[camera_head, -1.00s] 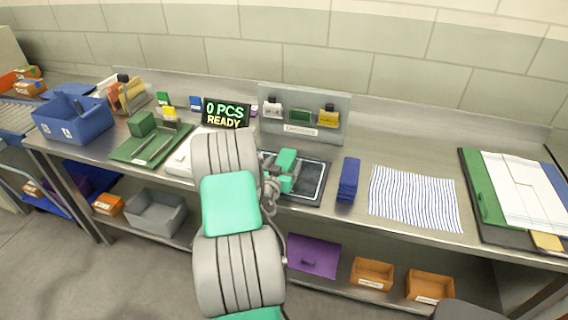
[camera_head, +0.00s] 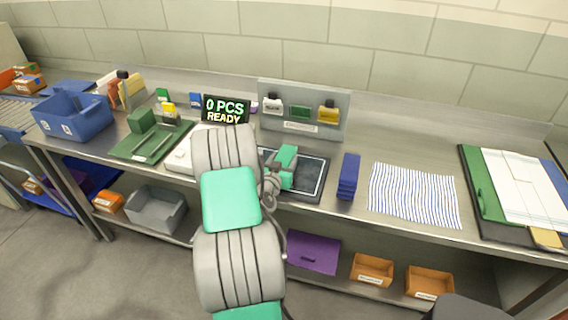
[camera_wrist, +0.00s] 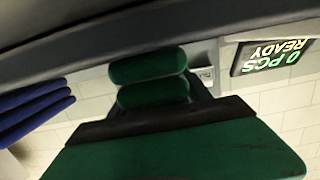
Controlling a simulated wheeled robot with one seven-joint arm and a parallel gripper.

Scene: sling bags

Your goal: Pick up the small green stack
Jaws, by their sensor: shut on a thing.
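The small green stack shows in the wrist view as two dark green rolls (camera_wrist: 150,67), one against the other. My gripper (camera_wrist: 152,82) is shut on them, with dark finger parts close around the stack. In the head view my gripper (camera_head: 284,180) is low over the dark tray (camera_head: 312,192) in the middle of the bench. There my arm and hand hide the stack. I cannot tell whether the stack touches the tray.
A blue stack (camera_head: 348,177) stands just right of the tray, and a striped cloth (camera_head: 412,195) lies beyond it. A display (camera_head: 226,110) reads "0 PCS READY". A panel with samples (camera_head: 303,112) stands behind. A green tray (camera_head: 125,152) and blue bin (camera_head: 73,118) are left.

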